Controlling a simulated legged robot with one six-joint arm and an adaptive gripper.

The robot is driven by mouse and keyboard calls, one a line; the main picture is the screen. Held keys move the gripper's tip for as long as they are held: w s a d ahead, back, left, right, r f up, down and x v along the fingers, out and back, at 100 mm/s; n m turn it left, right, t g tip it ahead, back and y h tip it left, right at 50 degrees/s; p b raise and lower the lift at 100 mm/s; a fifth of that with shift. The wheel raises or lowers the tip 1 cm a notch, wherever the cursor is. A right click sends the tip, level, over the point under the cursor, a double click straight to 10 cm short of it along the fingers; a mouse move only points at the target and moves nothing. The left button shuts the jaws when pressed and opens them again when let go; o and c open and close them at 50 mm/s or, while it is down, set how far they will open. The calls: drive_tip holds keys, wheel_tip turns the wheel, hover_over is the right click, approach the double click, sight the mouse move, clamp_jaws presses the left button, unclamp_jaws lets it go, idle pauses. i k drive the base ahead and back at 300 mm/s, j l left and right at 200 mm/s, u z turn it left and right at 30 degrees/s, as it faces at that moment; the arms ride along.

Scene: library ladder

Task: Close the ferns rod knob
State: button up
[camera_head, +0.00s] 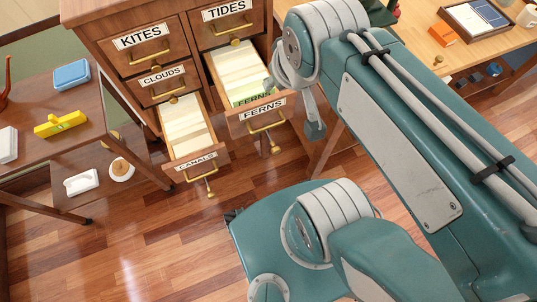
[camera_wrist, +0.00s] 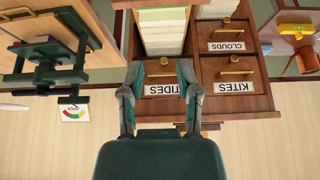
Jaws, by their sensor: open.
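The FERNS drawer (camera_head: 262,109) is pulled out of the wooden card cabinet and full of cream cards, with a green card near its front. A brass pull crosses its front. The ferns rod knob (camera_head: 275,149), a small brass knob, hangs below the front. In the wrist view, which is upside down, an open drawer of cards (camera_wrist: 163,36) shows beyond the fingers; the rod knob is not visible there. My gripper (camera_wrist: 160,78) is open and empty, with the TIDES drawer front between and behind its fingers. In the head view my gripper is beside the FERNS drawer's right side, partly hidden by my arm.
The CANALS drawer (camera_head: 196,163) is also open, left of FERNS, with its own hanging knob (camera_head: 211,194). The KITES (camera_head: 143,38), CLOUDS (camera_head: 162,76) and TIDES (camera_head: 228,12) drawers are shut. A side table (camera_head: 30,160) stands left, a desk (camera_head: 470,50) right. Floor ahead is clear.

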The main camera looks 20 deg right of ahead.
sight(275, 150)
drive_tip(key=k+j, duration=0.15)
drive_tip(key=j, duration=0.2)
drive_tip(key=k+j, duration=0.1)
drive_tip(key=j, duration=0.2)
drive_tip(key=k+j+z, duration=0.1)
drive_tip(key=j, duration=0.25)
drive_tip(key=k+j, duration=0.2)
drive_tip(key=j+z, duration=0.05)
drive_tip(key=j, duration=0.05)
